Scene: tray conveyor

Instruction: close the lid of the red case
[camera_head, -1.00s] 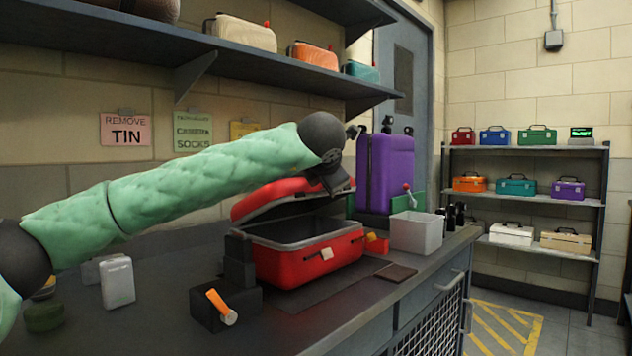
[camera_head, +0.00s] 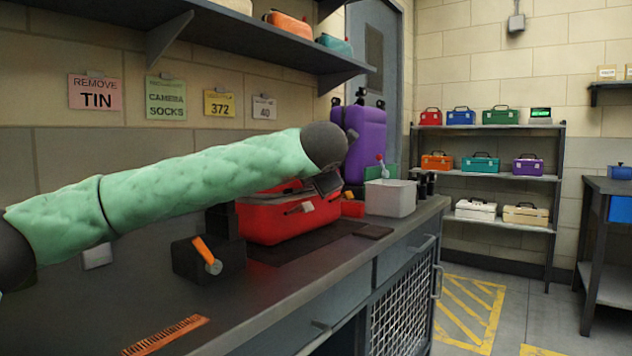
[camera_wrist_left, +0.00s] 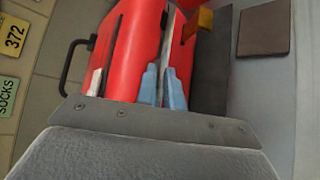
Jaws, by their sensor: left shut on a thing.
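The red case (camera_head: 285,220) stands on the grey workbench in the head view, partly behind my left arm. Its lid sits low over the base, and the dark inside no longer shows. In the wrist view the red lid (camera_wrist_left: 128,55) fills the middle, with a black handle (camera_wrist_left: 72,68) at its left and a narrow grey seam between lid and base. My left gripper (camera_wrist_left: 163,90) is shut at the lid's front edge, its two blue fingers close together there. It also shows in the head view (camera_head: 326,184) above the case's front. My right gripper is not in view.
A black block with an orange lever (camera_head: 207,258) stands in front of the case. A purple case (camera_head: 362,140) and a pale bin (camera_head: 390,197) stand beyond it. A brown pad (camera_head: 373,231) and an orange comb-like strip (camera_head: 165,335) lie on the bench.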

